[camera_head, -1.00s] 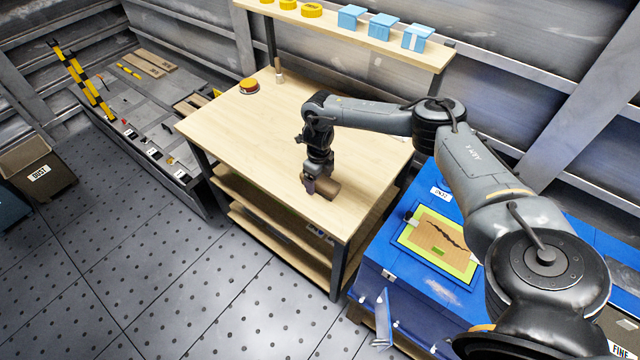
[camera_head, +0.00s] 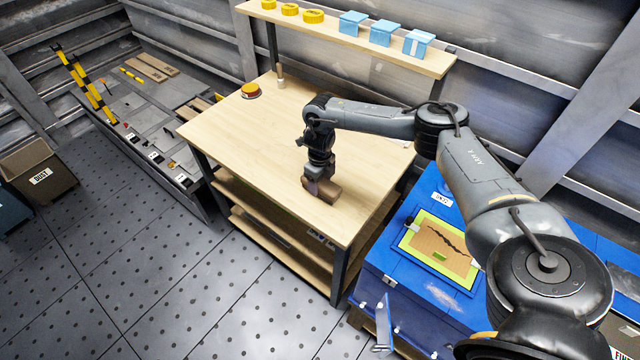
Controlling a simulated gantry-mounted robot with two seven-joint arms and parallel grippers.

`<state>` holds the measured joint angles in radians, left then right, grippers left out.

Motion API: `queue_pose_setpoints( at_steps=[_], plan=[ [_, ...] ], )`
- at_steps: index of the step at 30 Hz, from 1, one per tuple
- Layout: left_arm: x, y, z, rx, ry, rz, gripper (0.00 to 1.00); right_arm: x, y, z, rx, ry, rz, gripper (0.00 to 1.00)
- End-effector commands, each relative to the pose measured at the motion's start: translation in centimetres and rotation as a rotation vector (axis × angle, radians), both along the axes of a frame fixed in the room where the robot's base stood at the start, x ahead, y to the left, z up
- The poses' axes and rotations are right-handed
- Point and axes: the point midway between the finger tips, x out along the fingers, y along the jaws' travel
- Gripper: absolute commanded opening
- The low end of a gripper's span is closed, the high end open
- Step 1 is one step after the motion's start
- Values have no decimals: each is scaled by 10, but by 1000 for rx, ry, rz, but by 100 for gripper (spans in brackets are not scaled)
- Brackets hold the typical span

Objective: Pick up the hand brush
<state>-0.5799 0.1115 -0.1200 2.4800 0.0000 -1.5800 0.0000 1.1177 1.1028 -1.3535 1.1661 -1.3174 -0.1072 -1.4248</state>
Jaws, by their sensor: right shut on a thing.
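The hand brush (camera_head: 326,191) is a small brown block-like thing at the front of the light wooden workbench (camera_head: 260,135). My right gripper (camera_head: 317,184) points down over it and is shut on it. The fingers hide part of the brush. Whether the brush touches the bench top or hangs just above it, I cannot tell. My left gripper is not in view.
A red and yellow button (camera_head: 250,90) sits at the bench's back left. A shelf (camera_head: 340,40) above the back holds yellow rings and blue boxes. A blue chest (camera_head: 385,285) with a green-framed board (camera_head: 440,250) stands at the right. Most of the bench top is clear.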

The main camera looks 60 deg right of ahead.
Motion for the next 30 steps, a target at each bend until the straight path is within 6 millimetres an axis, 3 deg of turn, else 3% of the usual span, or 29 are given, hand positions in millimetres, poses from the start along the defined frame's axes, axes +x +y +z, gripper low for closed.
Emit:
queue_pose_setpoints(
  at_steps=[8,21,30],
  plan=[
    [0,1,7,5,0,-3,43,-1,-1,37,-1,-3,-1,24],
    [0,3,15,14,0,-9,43,-82,-29,84,-2,-1,-1,24],
    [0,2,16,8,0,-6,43,-107,-37,100,-1,-1,0,24]
  ],
)
